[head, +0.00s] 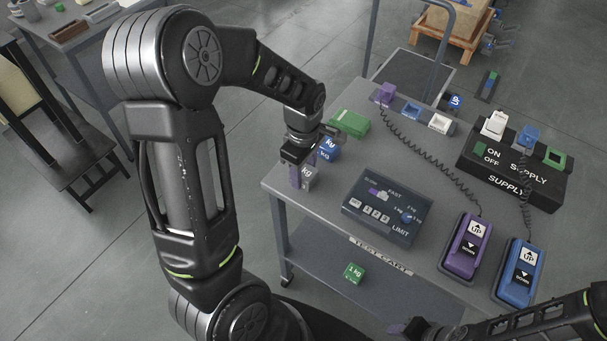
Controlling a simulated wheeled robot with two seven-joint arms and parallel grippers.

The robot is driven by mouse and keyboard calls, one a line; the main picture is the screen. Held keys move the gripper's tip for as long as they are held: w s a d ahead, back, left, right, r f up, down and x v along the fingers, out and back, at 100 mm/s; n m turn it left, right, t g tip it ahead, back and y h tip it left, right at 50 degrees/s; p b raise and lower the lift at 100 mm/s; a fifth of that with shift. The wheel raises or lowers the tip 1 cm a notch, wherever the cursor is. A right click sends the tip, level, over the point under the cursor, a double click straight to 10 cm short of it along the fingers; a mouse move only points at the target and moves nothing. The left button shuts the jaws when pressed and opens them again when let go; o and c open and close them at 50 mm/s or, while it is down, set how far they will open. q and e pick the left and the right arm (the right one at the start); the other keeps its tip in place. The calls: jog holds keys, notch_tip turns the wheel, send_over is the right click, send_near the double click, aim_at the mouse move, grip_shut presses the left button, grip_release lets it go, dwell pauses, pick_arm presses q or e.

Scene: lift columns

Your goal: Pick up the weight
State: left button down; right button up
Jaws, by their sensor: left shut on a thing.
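My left gripper (302,168) points down over the left edge of the test cart's top (385,160). I cannot tell whether this weight still touches the cart. A blue weight (329,149) with white "kg" lettering is just behind it, partly hidden by the gripper. A green weight (354,273) marked "1 kg" is on the cart's lower shelf. My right gripper (408,329) is at the bottom edge, and its jaws are unclear.
A dark limit panel (385,207) stands right of the weights, and a green block (350,124) lies behind them. Purple (467,247) and blue (518,272) pendants with coiled cables lie at the right. A black supply box (515,170) stands at the back right.

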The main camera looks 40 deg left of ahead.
aim_at(304, 170)
pick_arm(q)
jog(key=shift+w+r, duration=0.1)
jog(key=shift+r, duration=0.05)
jog(key=shift+r, duration=0.25)
notch_tip(304, 170, up, 9)
jog(key=shift+r+b, duration=0.15)
jog(key=shift+b, duration=0.3)
dwell(0.6)
